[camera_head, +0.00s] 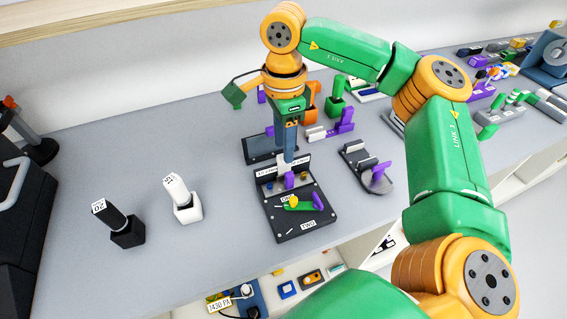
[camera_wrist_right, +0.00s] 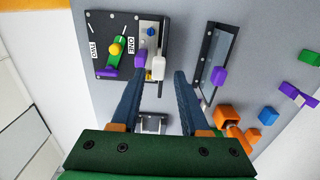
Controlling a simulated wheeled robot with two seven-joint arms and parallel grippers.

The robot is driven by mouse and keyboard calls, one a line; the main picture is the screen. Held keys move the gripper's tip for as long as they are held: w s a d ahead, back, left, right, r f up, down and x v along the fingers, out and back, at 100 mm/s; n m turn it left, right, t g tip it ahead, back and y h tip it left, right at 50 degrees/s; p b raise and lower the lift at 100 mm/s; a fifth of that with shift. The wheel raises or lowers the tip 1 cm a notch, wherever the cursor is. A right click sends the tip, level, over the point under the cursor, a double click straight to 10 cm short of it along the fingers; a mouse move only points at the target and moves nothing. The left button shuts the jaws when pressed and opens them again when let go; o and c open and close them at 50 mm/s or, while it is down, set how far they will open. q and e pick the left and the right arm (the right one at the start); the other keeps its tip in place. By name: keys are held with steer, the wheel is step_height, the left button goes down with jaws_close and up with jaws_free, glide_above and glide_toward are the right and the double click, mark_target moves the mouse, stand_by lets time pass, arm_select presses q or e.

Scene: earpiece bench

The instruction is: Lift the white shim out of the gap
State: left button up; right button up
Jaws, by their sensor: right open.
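A black fixture (camera_head: 300,224) with labels ONE and TWO stands on the bench, carrying a green lever (camera_head: 302,207) with a yellow knob and a purple piece (camera_head: 290,180). My right gripper (camera_head: 286,157) points down over its far end; its fingers partly hide that area. In the wrist view my right gripper (camera_wrist_right: 160,78) is open. A small white piece, apparently the shim (camera_wrist_right: 158,68), lies between and just beyond its fingertips, beside the purple piece (camera_wrist_right: 141,57). I cannot tell how deep the shim sits in the gap. My left gripper is out of view.
A white block (camera_head: 188,212) and a black block (camera_head: 127,236), each with an upright labelled handle, stand at left. A dark tray (camera_head: 263,150) lies behind the fixture and a grey stand (camera_head: 368,170) at its right. The bench's left middle is otherwise clear.

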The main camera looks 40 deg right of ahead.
step_height(320, 180, down, 2)
steer(key=shift+f+b, duration=0.25)
steer(key=shift+b, duration=0.2)
steer(key=shift+s+r, duration=0.2)
steer(key=shift+w, duration=0.1)
jaws_close()
arm_select(q)
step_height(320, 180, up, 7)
steer(key=p, duration=0.9)
arm_select(e)
step_height(320, 180, up, 10)
